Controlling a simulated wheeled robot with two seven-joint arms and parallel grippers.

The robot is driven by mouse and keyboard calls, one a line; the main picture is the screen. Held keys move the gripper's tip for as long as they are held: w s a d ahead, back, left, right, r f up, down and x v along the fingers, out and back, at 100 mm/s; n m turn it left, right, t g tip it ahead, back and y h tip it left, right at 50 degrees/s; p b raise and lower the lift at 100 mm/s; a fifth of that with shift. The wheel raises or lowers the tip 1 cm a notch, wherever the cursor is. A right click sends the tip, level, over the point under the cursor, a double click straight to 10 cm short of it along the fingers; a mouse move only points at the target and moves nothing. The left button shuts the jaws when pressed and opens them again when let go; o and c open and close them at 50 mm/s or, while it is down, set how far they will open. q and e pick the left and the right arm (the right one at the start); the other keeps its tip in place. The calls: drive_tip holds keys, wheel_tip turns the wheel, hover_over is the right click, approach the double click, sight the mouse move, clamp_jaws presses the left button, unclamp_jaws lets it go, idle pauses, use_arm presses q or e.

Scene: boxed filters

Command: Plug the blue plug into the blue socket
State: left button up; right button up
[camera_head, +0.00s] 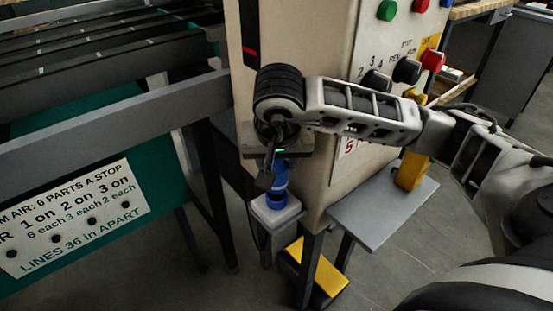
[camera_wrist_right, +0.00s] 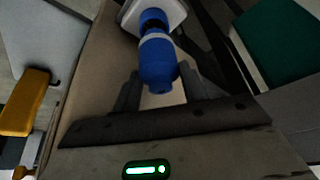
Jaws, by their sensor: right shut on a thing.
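The blue plug (camera_wrist_right: 158,65) is a blue cylinder with a pale band, between the fingers of my right gripper (camera_wrist_right: 158,88). The gripper is shut on it. In the head view the plug (camera_head: 280,177) points down below the gripper (camera_head: 272,168). The blue socket (camera_head: 277,202) is on top of a pale block beside the machine cabinet. It also shows in the right wrist view (camera_wrist_right: 153,17), in line with the plug's far end. The two look touching or very close; I cannot tell whether the plug is seated. My left gripper is out of view.
The pale block (camera_head: 272,217) stands against the beige cabinet (camera_head: 290,60), which has several knobs and buttons. A grey shelf (camera_head: 372,217) with a yellow object (camera_head: 411,171) is right of it. A conveyor frame (camera_head: 110,125) and a green sign panel are on the left.

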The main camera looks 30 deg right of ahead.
sight(277, 169)
drive_tip(key=shift+b, duration=0.4)
idle(0.8)
drive_tip(key=shift+f, duration=0.2)
drive_tip(key=shift+f+b, duration=0.3)
drive_tip(key=shift+b, duration=0.2)
drive_tip(key=shift+f+b, duration=1.45)
drive_tip(key=shift+b, duration=0.1)
drive_tip(key=o, duration=1.1)
